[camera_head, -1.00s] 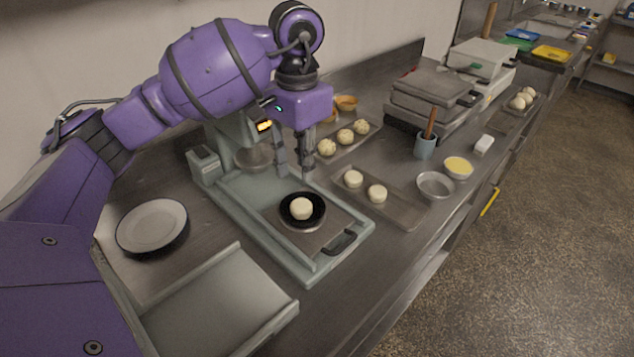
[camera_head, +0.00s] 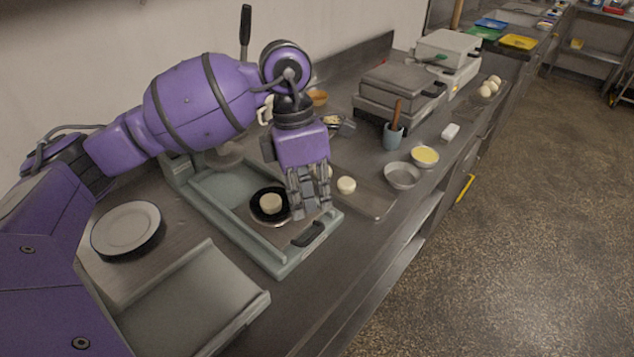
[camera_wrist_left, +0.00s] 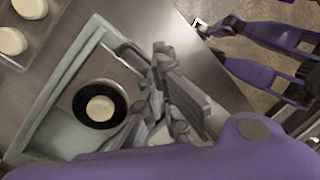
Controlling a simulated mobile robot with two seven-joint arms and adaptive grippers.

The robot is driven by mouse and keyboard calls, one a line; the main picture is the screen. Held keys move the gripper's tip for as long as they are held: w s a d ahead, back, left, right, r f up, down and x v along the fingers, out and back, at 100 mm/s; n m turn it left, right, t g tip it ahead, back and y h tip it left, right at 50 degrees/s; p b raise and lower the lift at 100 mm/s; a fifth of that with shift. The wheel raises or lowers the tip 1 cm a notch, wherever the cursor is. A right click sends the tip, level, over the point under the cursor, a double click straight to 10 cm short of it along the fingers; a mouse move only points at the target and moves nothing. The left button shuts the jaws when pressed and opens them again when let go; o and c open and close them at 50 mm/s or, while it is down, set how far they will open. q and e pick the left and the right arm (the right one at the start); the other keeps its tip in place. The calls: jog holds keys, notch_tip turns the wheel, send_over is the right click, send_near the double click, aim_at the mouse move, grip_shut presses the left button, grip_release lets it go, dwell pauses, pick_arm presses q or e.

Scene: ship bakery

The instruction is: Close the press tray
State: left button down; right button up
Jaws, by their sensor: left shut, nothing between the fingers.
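The press (camera_head: 178,172) stands against the wall with its grey tray (camera_head: 222,212) pulled out towards the front of the counter. A black round mould (camera_head: 256,213) holding a pale dough ball (camera_head: 270,202) sits on the tray plate. A dark handle (camera_head: 308,234) is at the tray's front end. My left gripper (camera_head: 299,213) is shut and empty, pointing down over the tray's right side near the handle; I cannot tell whether it touches.
Plates (camera_head: 128,230) and a grey flat tray (camera_head: 190,308) lie at left. A baking tray (camera_head: 371,206) with dough balls is close on the right. A metal bowl (camera_head: 402,176), a yellow-filled bowl (camera_head: 425,156) and a blue cup (camera_head: 392,137) stand further right.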

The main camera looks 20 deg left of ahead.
pick_arm(q)
jog(key=d+f+n, duration=0.2)
jog(key=f+n, duration=0.1)
jog(key=n, duration=0.5)
jog(key=s+d+f+n, duration=0.1)
jog(key=d+f+n, duration=0.2)
jog(key=n, duration=0.5)
jog(key=s+d+f+n+h, duration=0.1)
jog(key=d+f+n, duration=0.1)
jog(key=n, duration=0.6)
jog(key=shift+d+f+n, duration=0.3)
jog(key=shift+f+n, duration=0.1)
jog(key=shift+f, duration=0.25)
jog(key=a, duration=0.2)
jog(key=w+a, duration=0.1)
jog(key=shift+w+a+r+p, duration=0.1)
jog(key=shift+r+p, duration=0.2)
jog(key=shift+r, duration=0.05)
jog(key=shift+w+a, duration=0.1)
jog(key=shift+a, duration=0.25)
pick_arm(e)
jog(key=shift+w+d+r, duration=0.25)
jog(key=shift+w+r, duration=0.05)
